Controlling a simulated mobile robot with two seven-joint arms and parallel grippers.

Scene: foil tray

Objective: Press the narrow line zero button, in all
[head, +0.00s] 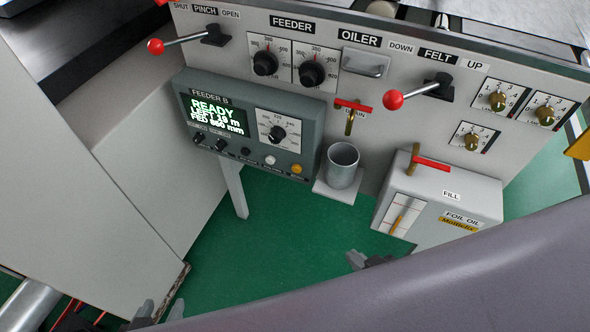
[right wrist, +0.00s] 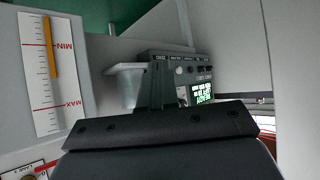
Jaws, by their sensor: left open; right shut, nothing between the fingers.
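The grey-green FEEDER B box (head: 250,128) is at left of centre in the head view. Its lit display (head: 217,115) reads READY, with lines for left and fed below. Along its lower edge are small dark controls (head: 220,145), a white button (head: 270,160) and an orange button (head: 296,169). Their labels are too small to read, so I cannot tell which is the zero button. My right gripper (head: 358,260) is shut and empty, below and right of the box, apart from it. The right wrist view shows the box (right wrist: 178,68) upside down beyond the fingers (right wrist: 156,80). My left gripper (head: 158,310) is open at the bottom left.
A grey cup (head: 342,165) stands on a bracket right of the box. The foil oil tank (head: 440,200) is further right, with a red-handled valve (head: 430,163). Red-knobbed levers (head: 155,46) (head: 393,99) stick out of the panel. The green floor (head: 290,225) below is clear.

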